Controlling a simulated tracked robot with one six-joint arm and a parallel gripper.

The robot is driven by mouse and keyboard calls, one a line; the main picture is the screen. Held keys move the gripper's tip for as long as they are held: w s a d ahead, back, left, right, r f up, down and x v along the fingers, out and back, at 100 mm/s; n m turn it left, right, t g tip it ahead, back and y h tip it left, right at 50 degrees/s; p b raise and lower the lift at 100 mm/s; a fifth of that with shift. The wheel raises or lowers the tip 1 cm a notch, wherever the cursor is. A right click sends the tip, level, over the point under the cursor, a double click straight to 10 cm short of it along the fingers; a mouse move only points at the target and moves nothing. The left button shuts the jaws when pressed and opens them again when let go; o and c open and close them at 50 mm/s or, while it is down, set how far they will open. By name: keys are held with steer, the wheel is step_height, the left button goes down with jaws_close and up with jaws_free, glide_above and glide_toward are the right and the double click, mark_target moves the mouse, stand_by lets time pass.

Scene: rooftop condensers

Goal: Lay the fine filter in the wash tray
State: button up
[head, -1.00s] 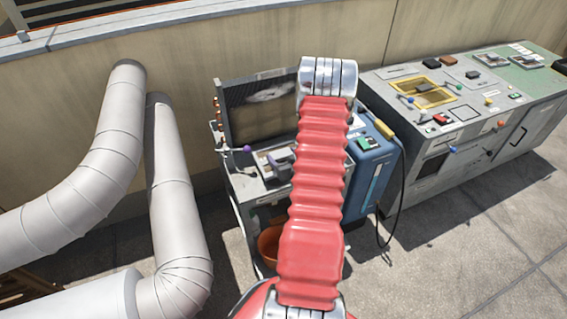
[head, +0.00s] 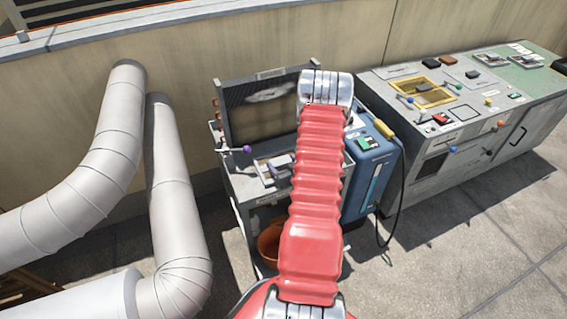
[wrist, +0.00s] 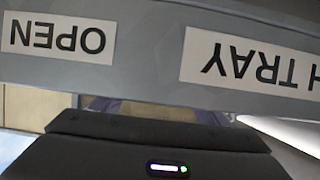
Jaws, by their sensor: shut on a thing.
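The wash tray area (head: 262,170) is on the grey stand below the tilted coil panel in the head view, partly behind my red arm. In the wrist view an upside-down sign (wrist: 255,67), cut off to "H TRAY", is on a grey edge. My gripper (wrist: 155,118) is close to this edge, and its dark body fills the bottom of the wrist view. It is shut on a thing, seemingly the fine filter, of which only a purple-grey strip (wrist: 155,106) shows. Its fingertips are hidden. I cannot tell whether the filter touches the tray.
An "OPEN" sign (wrist: 57,38) is beside the tray sign. A purple-knobbed lever (head: 247,149) stands left of the tray. A blue unit (head: 370,170) with a hose is close on the right. Beyond it is a long cabinet (head: 455,120). Fat pipes (head: 175,190) are left.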

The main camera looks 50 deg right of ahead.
steer(key=o, duration=1.2)
steer(key=shift+r, duration=0.1)
steer(key=v, duration=1.2)
